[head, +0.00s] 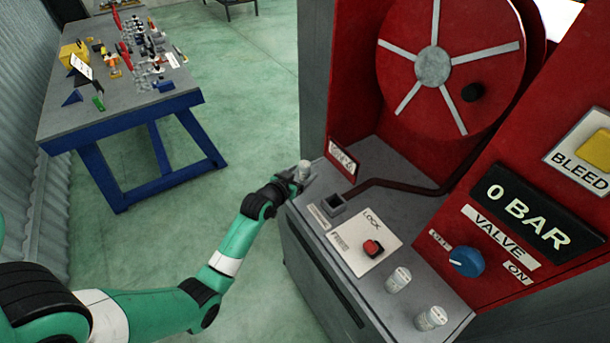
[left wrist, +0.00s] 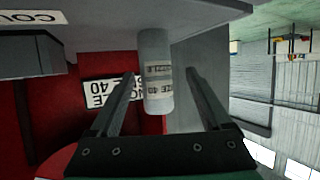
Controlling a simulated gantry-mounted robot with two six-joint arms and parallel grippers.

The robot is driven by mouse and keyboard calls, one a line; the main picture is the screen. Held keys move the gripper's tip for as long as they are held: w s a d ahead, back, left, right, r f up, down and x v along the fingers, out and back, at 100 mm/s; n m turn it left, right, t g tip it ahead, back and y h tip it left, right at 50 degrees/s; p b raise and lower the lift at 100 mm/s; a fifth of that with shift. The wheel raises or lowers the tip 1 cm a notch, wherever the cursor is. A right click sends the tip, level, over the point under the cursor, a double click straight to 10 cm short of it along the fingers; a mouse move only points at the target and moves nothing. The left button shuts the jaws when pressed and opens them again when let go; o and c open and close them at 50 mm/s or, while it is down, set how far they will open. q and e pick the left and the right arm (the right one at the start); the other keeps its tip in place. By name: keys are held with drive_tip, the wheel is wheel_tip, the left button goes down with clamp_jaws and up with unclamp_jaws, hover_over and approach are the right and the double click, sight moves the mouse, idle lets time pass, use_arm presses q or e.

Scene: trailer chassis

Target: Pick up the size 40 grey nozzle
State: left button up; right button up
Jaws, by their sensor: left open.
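The size 40 grey nozzle (head: 304,168) is a small grey cylinder standing at the far left corner of the red machine's grey ledge. In the left wrist view the nozzle (left wrist: 156,75) carries a white label reading 40 and lies between my fingers, with gaps on both sides. My left gripper (head: 294,178) is open at the nozzle; its two dark fingers also show in the left wrist view (left wrist: 160,85). My right gripper is in neither view.
On the ledge are a square socket (head: 334,204), a lock plate with a red button (head: 373,248) and two other grey nozzles (head: 398,280) (head: 431,318). A cluttered blue-legged table (head: 120,120) stands at the back left.

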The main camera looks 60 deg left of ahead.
use_arm(q)
drive_tip(key=b+x, duration=0.1)
drive_tip(key=x, duration=0.3)
drive_tip(key=shift+w+a+f+b, duration=0.1)
drive_tip(key=shift+w+b, duration=0.25)
drive_tip(key=shift+w, duration=0.05)
clamp_jaws()
